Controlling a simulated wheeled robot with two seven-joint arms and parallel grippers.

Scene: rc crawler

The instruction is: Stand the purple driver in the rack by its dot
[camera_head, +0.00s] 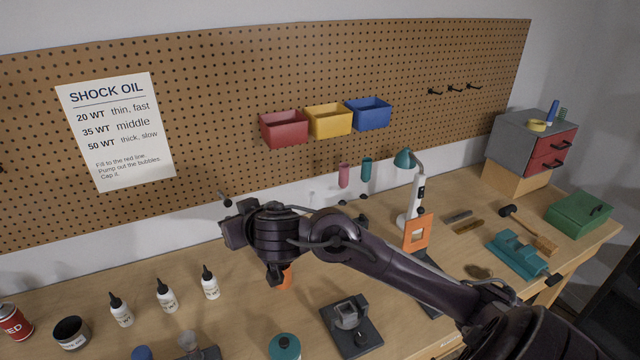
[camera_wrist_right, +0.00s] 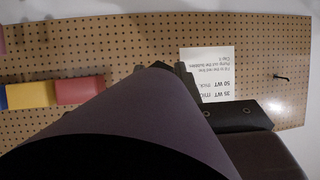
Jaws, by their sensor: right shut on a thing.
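My right gripper (camera_head: 232,222) is at the end of the dark arm that reaches in from the right, above the back of the bench. In the right wrist view, a large purple shape, which looks like the purple driver (camera_wrist_right: 150,115), fills the lower middle very close to the camera. Dark gripper parts (camera_wrist_right: 245,115) show beside it, and the jaws are shut on it. In the head view I cannot make the driver out. A pink driver (camera_head: 343,176) and a teal driver (camera_head: 367,168) stand upright behind the arm. The rack under them and its dots are mostly hidden. My left gripper is not in view.
White bottles (camera_head: 167,297) stand at the front left. A dark stand (camera_head: 350,325) and a teal round item (camera_head: 285,346) are at the front. A lamp (camera_head: 410,195), an orange frame (camera_head: 418,232) and a teal vise (camera_head: 517,254) are to the right. Bins (camera_head: 328,121) hang on the pegboard.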

